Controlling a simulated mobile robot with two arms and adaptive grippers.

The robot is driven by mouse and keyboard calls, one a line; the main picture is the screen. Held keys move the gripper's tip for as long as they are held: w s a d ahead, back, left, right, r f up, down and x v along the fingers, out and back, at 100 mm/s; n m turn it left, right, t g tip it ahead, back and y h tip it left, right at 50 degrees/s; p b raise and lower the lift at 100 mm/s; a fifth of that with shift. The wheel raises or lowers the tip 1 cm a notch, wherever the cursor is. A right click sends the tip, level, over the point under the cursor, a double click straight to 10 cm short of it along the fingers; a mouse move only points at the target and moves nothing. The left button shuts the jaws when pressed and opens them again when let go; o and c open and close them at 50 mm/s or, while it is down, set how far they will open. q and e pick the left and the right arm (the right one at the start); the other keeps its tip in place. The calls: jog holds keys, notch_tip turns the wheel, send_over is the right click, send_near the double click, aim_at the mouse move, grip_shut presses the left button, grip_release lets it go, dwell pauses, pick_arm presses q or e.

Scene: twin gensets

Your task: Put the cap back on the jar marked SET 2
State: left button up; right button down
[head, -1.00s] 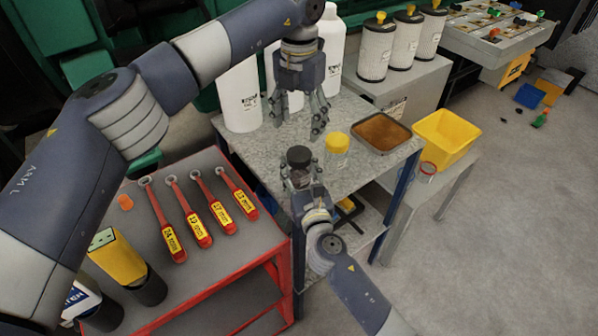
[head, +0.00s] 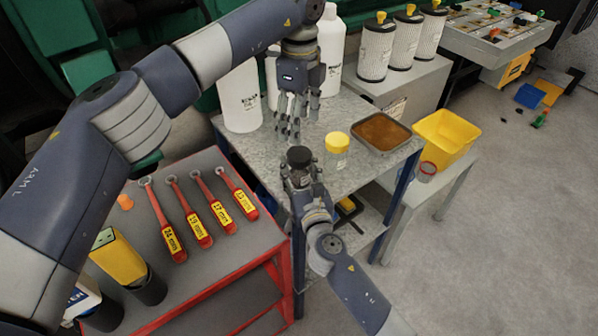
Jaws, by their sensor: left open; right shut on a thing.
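My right gripper (head: 299,180) is shut on a dark, round-topped thing (head: 299,157) at the front edge of the grey speckled table. I cannot tell whether it is a cap alone or a jar with a dark top, as the fingers hide its lower part. A clear jar with a yellow lid (head: 337,141) stands on the table just right of it. No SET 2 marking can be read. My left gripper (head: 288,130) is open and empty, fingers down, above and behind the dark thing.
White bottles (head: 240,95) stand at the table's back, close to my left gripper. A metal tray (head: 381,133) with brown contents lies at the right corner of the table (head: 362,174). A yellow bin (head: 444,138) is farther right. A red cart with several wrenches (head: 188,212) stands at left.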

aim_at(299, 153)
pick_arm(q)
jog(key=n, duration=0.3)
jog(key=shift+f, duration=0.1)
dwell(0.3)
jog(key=shift+f, duration=3.95)
jog(key=shift+c, duration=0.5)
